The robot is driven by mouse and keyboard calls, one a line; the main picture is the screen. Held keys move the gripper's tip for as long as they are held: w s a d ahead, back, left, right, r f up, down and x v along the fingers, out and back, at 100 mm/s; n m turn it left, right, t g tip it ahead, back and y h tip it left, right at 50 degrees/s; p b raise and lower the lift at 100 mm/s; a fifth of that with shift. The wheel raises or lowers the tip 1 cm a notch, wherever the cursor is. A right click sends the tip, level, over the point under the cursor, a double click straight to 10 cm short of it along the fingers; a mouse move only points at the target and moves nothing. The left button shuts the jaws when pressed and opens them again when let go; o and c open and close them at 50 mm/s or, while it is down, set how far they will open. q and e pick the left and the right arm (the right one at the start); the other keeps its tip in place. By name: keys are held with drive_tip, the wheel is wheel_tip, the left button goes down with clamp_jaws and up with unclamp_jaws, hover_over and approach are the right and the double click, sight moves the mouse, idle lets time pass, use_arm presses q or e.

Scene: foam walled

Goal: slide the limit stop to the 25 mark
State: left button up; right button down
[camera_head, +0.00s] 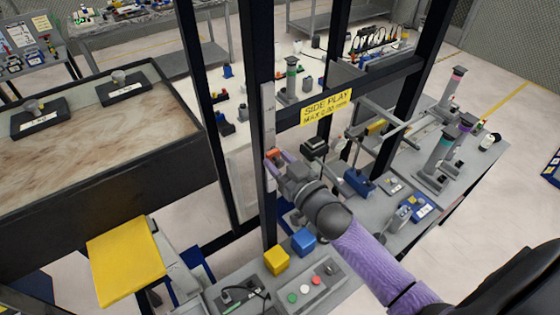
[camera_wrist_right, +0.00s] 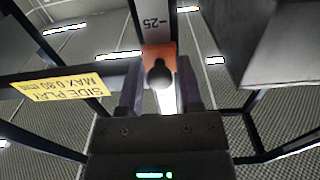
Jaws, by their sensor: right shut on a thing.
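The limit stop is a small orange block (camera_head: 273,153) on a pale vertical scale strip (camera_head: 268,120) fixed to a dark post. In the right wrist view the orange stop (camera_wrist_right: 151,52) has a dark round knob and sits across the strip. The 25 mark (camera_wrist_right: 157,22) shows on the strip just beyond the stop's upper edge in that view, with a small gap. My right gripper (camera_head: 279,158) is shut on the limit stop; its fingers (camera_wrist_right: 160,88) flank the knob. My left gripper is not in view.
A yellow SIDE PLAY sign (camera_head: 327,107) hangs on the crossbar beside the post. Below lie a yellow block (camera_head: 276,260), a blue block (camera_head: 303,241) and a button panel (camera_head: 307,285). A large dark tray (camera_head: 95,212) stands at left.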

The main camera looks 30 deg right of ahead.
drive_tip(key=shift+f, duration=0.1)
idle(0.3)
wheel_tip(320, 180, down, 5)
drive_tip(key=b, duration=0.4)
drive_tip(key=shift+c, duration=2.4)
unclamp_jaws()
drive_tip(key=shift+s, duration=0.1)
drive_tip(key=s+d, duration=0.1)
drive_tip(key=s, duration=0.8)
drive_tip(key=shift+s+d, duration=0.2)
drive_tip(key=shift+s, duration=0.15)
